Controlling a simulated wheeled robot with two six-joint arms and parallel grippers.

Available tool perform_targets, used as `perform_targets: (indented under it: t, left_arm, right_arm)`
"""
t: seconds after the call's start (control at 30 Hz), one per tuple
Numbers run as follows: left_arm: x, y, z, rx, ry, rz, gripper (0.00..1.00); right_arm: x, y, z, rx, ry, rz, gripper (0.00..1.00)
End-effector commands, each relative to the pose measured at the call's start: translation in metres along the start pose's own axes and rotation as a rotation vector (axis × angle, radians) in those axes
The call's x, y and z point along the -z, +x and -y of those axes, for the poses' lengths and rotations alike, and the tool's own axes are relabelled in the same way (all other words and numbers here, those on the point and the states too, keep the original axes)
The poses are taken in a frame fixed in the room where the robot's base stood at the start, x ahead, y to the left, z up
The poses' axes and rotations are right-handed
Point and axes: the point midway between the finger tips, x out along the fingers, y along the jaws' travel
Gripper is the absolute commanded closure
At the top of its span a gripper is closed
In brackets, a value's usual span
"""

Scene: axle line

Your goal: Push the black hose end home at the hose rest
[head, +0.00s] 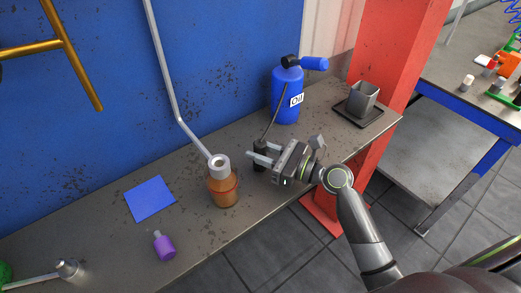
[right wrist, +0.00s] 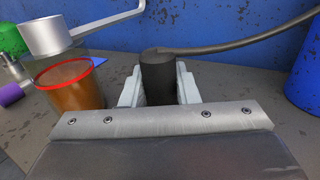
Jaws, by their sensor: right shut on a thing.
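The black hose end (head: 260,162) is an upright dark cylinder at the middle of the bench. Its thin black hose (head: 272,123) runs up to the blue oil can (head: 287,98). My right gripper (head: 254,153) is shut on the hose end. In the right wrist view the hose end (right wrist: 158,78) stands between the two pale fingers, its hose (right wrist: 235,43) bending off to the right from its top. Its lower part is hidden by the gripper there. I cannot make out the hose rest, nor whether the end is seated. My left gripper is not in view.
An orange jar (head: 223,190) stands close left of my gripper, under a grey pipe's ring (head: 219,163). A blue sheet (head: 150,199) and purple bottle (head: 164,246) lie further left.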

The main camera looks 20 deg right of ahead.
Motion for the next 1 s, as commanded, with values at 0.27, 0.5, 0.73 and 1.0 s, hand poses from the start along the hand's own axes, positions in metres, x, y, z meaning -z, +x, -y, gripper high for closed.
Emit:
perform_targets:
  t: [0.27,0.5,0.73,1.0]
  left_arm:
    - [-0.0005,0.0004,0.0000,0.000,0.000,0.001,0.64]
    - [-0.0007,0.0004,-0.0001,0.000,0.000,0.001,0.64]
    - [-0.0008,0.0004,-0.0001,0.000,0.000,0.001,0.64]
    - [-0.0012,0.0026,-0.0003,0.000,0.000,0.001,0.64]
  right_arm:
    - [0.0024,-0.0002,-0.0001,-0.001,0.002,-0.004,0.96]
    - [0.0020,-0.0001,-0.0001,-0.001,0.001,-0.003,0.47]
    - [0.0019,-0.0001,0.0000,0.000,0.001,-0.003,0.47]
    - [0.0030,-0.0084,0.0006,0.001,0.000,-0.004,0.47]
